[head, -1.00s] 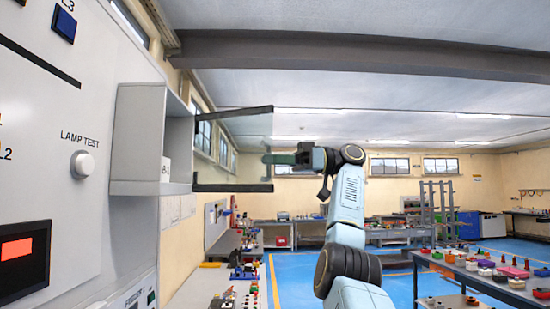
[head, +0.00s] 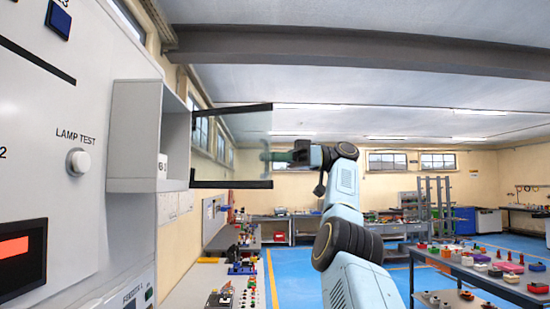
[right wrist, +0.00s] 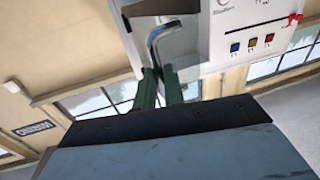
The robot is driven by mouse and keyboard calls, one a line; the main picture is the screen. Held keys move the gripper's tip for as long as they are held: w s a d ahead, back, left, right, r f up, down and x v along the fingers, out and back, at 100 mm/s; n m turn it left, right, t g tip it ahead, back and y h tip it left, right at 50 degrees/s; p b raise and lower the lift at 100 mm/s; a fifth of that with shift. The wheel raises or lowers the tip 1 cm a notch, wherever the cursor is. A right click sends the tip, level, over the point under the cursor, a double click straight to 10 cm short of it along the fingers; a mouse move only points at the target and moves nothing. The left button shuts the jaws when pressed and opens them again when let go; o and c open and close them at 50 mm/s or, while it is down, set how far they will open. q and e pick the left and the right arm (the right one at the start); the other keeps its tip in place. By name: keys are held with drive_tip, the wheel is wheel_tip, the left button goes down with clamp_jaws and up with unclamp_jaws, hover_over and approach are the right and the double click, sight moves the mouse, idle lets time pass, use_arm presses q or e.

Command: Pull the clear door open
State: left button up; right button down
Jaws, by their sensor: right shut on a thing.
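The clear door (head: 232,146) stands swung out to the right from a grey box (head: 135,137) on the machine's front panel in the head view. It is a see-through pane with dark strips along its top and bottom. My right gripper (head: 270,157) is at the door's free edge, its green fingers closed on the handle there. In the right wrist view the two green fingers (right wrist: 158,84) are close together at a bent grey handle (right wrist: 160,38). The exact contact is small and partly hidden. My left gripper is in neither view.
The machine panel with a lamp test button (head: 78,161) and a red display (head: 14,248) fills the left side. A workbench with small parts (head: 225,295) runs below the door. A table with coloured items (head: 480,266) stands at right. Blue floor lies between.

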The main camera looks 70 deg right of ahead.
drive_tip(key=c, duration=1.9)
unclamp_jaws()
drive_tip(key=shift+w+a, duration=0.1)
drive_tip(key=shift+w, duration=0.1)
drive_tip(key=o, duration=0.4)
drive_tip(key=shift+w+a, duration=0.15)
drive_tip(key=shift+w, duration=0.3)
drive_tip(key=shift+s, duration=0.45)
drive_tip(key=shift+w, duration=0.1)
drive_tip(key=shift+w, duration=0.1)
drive_tip(key=shift+f, duration=0.1)
